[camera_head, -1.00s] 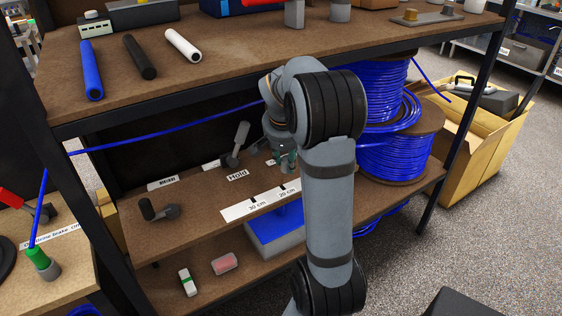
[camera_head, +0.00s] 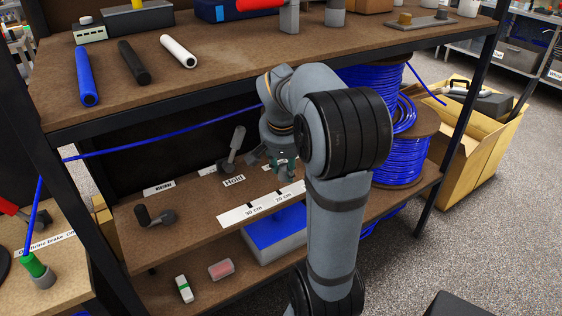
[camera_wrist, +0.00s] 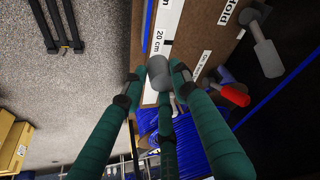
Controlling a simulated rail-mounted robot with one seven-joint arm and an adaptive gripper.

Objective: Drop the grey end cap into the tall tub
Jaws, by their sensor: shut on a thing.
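My gripper (camera_wrist: 158,78) has teal fingers with dark joints. In the wrist view its fingers are closed around a small grey rounded piece (camera_wrist: 158,68), which looks like the grey end cap. The held piece appears over the shelf with the 20 cm label. In the head view my gripper (camera_head: 283,166) is small above the middle shelf, right of the "Hold" label, and the piece in it cannot be made out. No tub is clearly recognisable as the tall one; a grey box with a blue top (camera_head: 279,246) sits below the middle shelf, partly hidden by my arm.
A lever (camera_head: 232,150) stands left of my gripper, and a dark crank (camera_head: 155,216) is further left. Blue tubing reels (camera_head: 390,158) stand to the right. The upper shelf (camera_head: 230,62) overhangs the work. A cardboard box (camera_head: 478,150) is at the far right.

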